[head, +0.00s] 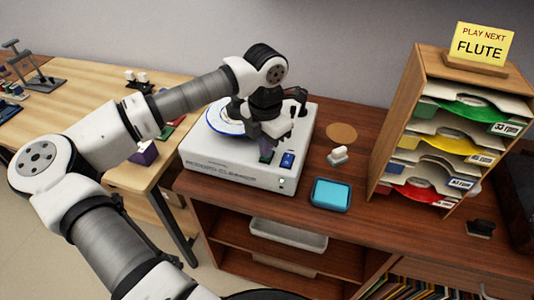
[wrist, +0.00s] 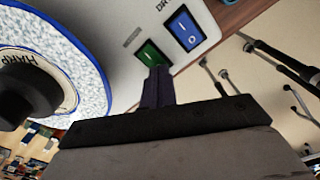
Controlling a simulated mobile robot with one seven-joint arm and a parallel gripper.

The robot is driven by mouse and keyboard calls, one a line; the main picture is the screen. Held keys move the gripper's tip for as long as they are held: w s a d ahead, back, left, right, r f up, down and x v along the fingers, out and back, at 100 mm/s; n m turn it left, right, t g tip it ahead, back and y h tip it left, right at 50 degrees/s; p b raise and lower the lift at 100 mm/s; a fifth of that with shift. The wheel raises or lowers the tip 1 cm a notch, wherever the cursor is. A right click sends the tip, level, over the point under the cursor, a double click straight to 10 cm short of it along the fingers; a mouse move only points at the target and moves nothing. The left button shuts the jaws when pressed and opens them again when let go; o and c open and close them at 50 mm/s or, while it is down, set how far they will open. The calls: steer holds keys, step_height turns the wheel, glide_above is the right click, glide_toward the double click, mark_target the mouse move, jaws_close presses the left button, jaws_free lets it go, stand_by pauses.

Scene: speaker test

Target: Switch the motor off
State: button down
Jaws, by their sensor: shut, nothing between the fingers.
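The white record cleaner (head: 235,172) stands on the brown counter, with two rocker switches at its front right corner. A green switch (wrist: 150,53) and a blue switch (wrist: 185,30) sit side by side in the wrist view. A label starting "DR" is partly visible beyond the blue one; the green one's label is unreadable. My gripper (wrist: 158,70) is shut and empty, its fingertips at the near edge of the green switch. I cannot tell whether they touch. In the head view my gripper (head: 266,147) is above that corner. A blue-rimmed record (wrist: 88,50) labelled "HARP" lies on the cleaner.
A blue tray (head: 331,208), a small white-handled brush (head: 338,156) and a brown disc (head: 342,132) lie right of the cleaner. A wooden rack (head: 393,120) of colourful sleeves stands farther right, topped by a yellow "PLAY NEXT FLUTE" sign (head: 484,43). A lighter table (head: 75,118) is left.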

steer(key=shift+f+b, duration=0.5)
steer(key=shift+r, duration=0.2)
steer(key=shift+r+p, duration=1.55)
steer(key=shift+r, duration=1.8)
